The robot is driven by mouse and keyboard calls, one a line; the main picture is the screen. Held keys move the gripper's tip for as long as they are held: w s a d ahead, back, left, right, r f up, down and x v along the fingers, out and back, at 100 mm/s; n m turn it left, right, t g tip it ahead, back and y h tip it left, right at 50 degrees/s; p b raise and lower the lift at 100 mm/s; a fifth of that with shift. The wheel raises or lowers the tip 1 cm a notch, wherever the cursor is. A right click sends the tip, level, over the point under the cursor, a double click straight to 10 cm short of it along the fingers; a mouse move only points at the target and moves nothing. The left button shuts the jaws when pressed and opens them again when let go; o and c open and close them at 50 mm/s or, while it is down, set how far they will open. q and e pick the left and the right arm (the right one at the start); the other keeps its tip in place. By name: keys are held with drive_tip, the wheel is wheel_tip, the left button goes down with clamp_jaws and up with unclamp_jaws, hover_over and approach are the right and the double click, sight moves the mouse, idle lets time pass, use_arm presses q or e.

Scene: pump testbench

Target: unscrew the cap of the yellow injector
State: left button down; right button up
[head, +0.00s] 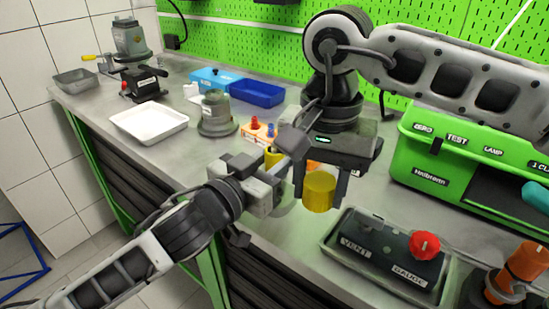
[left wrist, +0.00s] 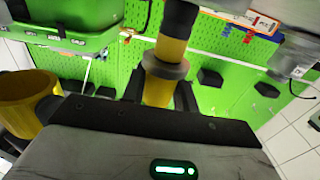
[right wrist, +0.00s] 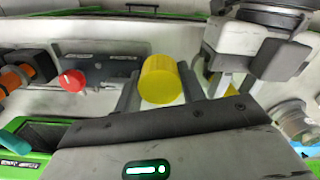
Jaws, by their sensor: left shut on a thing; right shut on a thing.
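My right gripper (head: 322,190) is shut on a yellow cylindrical cap (head: 319,193) and holds it above the bench. The cap sits between the fingers in the right wrist view (right wrist: 161,80), and its rim looks hollow in the left wrist view (left wrist: 28,92). My left gripper (head: 275,172) is shut on the yellow injector, which has a grey collar and a dark section in the left wrist view (left wrist: 170,52). In the head view the injector (head: 272,158) is mostly hidden by the grippers. The cap is beside the injector and looks apart from it.
A control box (head: 385,250) with a red knob stands at front right, near an orange-and-grey part (head: 522,262). A green tester (head: 470,160) is behind it. A white tray (head: 150,122), a grey pump-like unit (head: 216,115) and blue bins (head: 257,93) stand left and back.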

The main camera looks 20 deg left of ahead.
use_arm(q)
drive_tip(key=shift+f, duration=0.15)
drive_tip(key=c, duration=1.1)
unclamp_jaws()
